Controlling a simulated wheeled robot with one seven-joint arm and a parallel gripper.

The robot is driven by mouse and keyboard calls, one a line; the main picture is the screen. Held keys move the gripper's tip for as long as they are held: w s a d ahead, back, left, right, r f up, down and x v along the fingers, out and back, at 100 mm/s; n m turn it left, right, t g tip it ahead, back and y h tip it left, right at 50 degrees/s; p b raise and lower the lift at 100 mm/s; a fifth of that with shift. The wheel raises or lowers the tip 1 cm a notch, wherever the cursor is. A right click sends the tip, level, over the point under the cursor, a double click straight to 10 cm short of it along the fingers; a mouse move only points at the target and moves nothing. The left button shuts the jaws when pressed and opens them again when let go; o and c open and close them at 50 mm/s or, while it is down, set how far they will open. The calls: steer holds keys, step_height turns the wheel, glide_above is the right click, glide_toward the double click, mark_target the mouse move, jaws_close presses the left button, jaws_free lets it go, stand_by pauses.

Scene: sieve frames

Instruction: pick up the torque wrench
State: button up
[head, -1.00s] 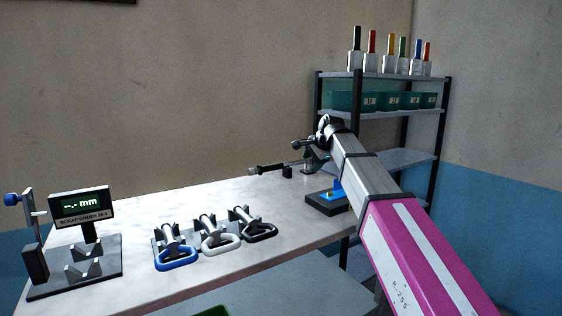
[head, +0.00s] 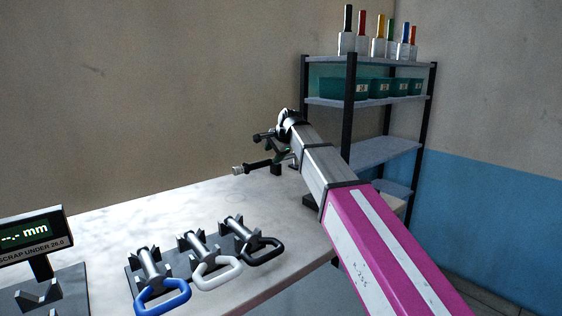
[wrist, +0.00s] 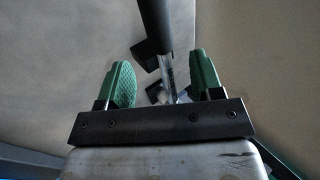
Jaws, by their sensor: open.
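The torque wrench (head: 258,164) lies level above the back of the bench, its dark handle pointing left in the head view. My gripper (head: 276,147) is over its right part, and my arm hides the rest. In the wrist view my gripper (wrist: 163,82) is open, with a green finger pad on each side. The wrench's bright shaft (wrist: 167,82) runs between the fingers, and its black handle (wrist: 155,25) extends to the top. There is a gap on both sides of the shaft. How deep it sits between the fingers I cannot tell.
Dark support blocks (wrist: 145,56) stand by the wrench. Three carabiner-like pieces with blue, white and black loops (head: 205,258) lie at the bench front. A gauge display (head: 33,235) stands at left. A shelf rack (head: 385,151) with bins and colored-handled tools stands at right.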

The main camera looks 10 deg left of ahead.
mark_target(269, 160)
steer(key=x, duration=0.6)
steer(key=shift+w+a+f, duration=0.1)
steer(key=shift+w+f, duration=0.05)
steer(key=shift+f, duration=0.05)
steer(key=shift+r, duration=0.1)
jaws_close()
